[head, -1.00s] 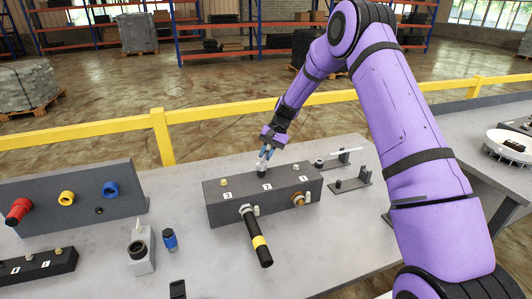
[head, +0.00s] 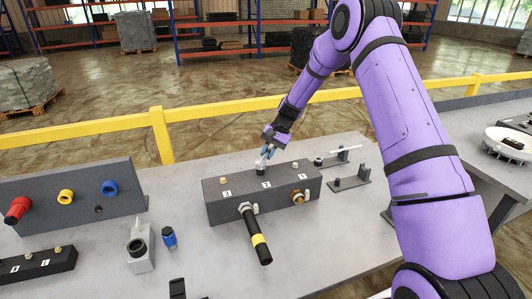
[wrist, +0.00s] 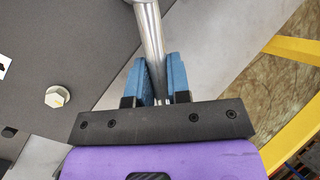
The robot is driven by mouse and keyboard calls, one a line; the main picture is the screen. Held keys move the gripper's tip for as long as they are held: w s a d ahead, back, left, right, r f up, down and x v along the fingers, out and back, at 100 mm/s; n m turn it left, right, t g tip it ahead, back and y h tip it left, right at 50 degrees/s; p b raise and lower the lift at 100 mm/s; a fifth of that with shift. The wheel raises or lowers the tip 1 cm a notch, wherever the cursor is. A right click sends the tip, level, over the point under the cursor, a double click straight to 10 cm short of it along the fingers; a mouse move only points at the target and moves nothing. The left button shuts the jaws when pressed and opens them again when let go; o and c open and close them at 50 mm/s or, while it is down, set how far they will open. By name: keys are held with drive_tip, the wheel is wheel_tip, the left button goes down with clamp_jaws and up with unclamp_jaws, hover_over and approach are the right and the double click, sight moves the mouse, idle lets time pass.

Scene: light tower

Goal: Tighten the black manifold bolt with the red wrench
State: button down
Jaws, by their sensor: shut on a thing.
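My gripper (head: 268,154) is over the top of the dark manifold block (head: 235,211). In the wrist view its blue fingers (wrist: 162,80) are shut on a silver metal bar (wrist: 150,35). In the head view the bar (head: 260,163) meets a black round fitting (head: 261,171) on the block's top. I see no red on the bar, so I cannot tell whether it is the red wrench. Another tool with a black, yellow-banded handle (head: 255,232) sticks out from the block's front. A pale hex bolt head (wrist: 57,96) shows left of my gripper in the wrist view.
A dark panel (head: 130,205) at the left carries red (head: 18,209), yellow (head: 66,196) and blue (head: 109,187) fittings. A blue-capped piece (head: 169,237) and a grey socket block (head: 141,259) stand before it. Small brackets (head: 350,183) lie right of the manifold.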

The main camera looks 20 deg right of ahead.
drive_tip(key=shift+d, duration=0.1)
drive_tip(key=shift+s+d+f+m+t, duration=0.1)
drive_tip(key=shift+s+d+m+t, duration=0.25)
drive_tip(key=shift+m, duration=0.35)
drive_tip(key=shift+a, duration=0.1)
drive_tip(key=shift+w+a+n, duration=0.15)
drive_tip(key=shift+n, duration=0.15)
drive_tip(key=shift+r, duration=3.05)
